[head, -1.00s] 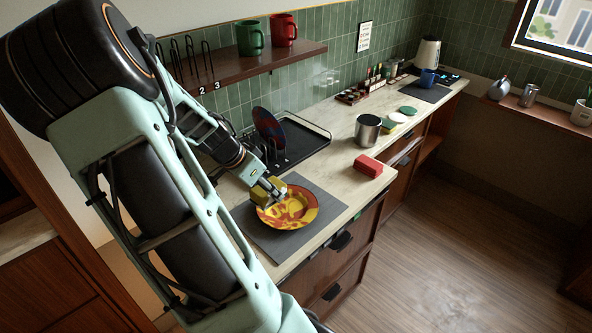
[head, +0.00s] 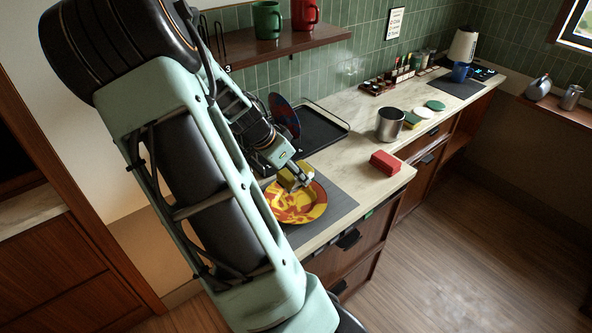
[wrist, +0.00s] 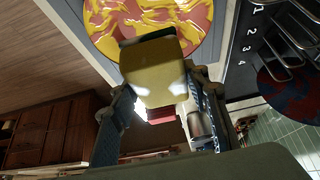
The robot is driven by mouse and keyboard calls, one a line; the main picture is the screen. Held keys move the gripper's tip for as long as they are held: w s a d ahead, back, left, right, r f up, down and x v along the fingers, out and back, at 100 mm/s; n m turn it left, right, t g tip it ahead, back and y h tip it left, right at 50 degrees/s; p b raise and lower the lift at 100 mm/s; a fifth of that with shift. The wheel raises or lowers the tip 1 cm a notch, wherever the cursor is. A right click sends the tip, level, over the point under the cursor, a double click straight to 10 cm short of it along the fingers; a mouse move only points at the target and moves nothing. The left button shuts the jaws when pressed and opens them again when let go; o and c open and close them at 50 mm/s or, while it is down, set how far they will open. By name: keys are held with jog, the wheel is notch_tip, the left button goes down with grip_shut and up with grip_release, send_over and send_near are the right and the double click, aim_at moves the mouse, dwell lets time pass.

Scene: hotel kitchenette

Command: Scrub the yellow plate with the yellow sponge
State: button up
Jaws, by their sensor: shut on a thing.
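The yellow plate (head: 300,211), with red patches over its surface, lies on a grey mat (head: 337,206) on the counter. My gripper (head: 297,178) is shut on the yellow sponge (head: 291,180) at the plate's far rim. The sponge also shows in the wrist view (wrist: 155,75) between the two fingers (wrist: 163,92), and covers part of the plate (wrist: 185,22) there. I cannot tell whether the sponge touches the plate.
A red block (head: 385,162) and a metal canister (head: 390,124) stand to the right on the counter. A black tray (head: 322,130) and a rack with a dark red-and-blue plate (head: 284,117) are behind. Mugs stand on the shelf (head: 290,45) above.

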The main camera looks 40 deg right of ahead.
jog(key=shift+f+b, duration=2.55)
jog(key=shift+f, duration=1.05)
jog(key=shift+f+b, duration=0.55)
jog(key=shift+f, duration=0.05)
